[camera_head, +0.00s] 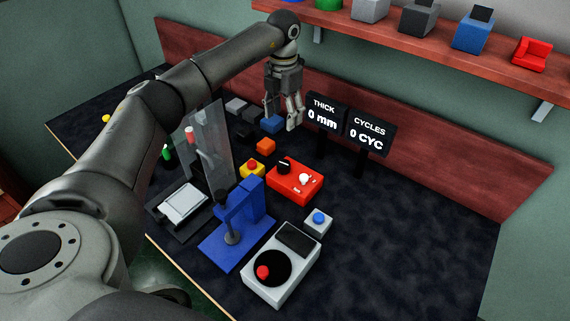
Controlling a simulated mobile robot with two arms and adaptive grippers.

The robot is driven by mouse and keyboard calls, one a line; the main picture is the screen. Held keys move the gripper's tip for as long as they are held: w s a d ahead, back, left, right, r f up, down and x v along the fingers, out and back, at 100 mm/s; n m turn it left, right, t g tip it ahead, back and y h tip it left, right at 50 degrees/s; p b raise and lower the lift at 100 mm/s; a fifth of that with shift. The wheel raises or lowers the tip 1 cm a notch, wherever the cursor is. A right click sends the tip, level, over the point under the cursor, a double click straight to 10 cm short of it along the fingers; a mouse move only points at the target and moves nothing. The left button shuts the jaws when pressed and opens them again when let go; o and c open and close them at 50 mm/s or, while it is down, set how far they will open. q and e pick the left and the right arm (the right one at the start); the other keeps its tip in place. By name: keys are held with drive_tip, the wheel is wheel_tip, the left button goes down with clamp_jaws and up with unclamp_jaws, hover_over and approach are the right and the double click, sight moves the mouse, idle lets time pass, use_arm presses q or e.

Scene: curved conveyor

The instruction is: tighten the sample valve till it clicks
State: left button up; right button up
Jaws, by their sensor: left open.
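I cannot tell for certain which thing is the sample valve. A white device (283,264) at the front of the table carries a black dial with a red knob. A red box (295,182) behind it has a black knob and a small white knob on top. My left gripper (282,117) hangs fingers down at the back of the table, in front of the display panels. It is open and appears empty. It is above and behind the red box, apart from it. My right gripper does not show.
A blue press (237,226), a clear upright panel (205,150) and a grey tray device (183,204) stand at left. A yellow box with a red button (252,169) and an orange cube (265,146) lie nearby. Displays (370,133) stand at back. The table's right side is clear.

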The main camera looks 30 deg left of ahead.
use_arm(q)
wheel_tip(320, 180, down, 2)
drive_tip(key=f+b, duration=0.1)
drive_tip(key=b, duration=0.6)
approach(284, 163)
wheel_tip(284, 163, down, 9)
drive_tip(key=shift+f+p, duration=0.2)
drive_tip(key=shift+p, duration=0.4)
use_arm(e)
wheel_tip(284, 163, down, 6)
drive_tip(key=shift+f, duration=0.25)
use_arm(q)
drive_tip(key=shift+c, duration=0.5)
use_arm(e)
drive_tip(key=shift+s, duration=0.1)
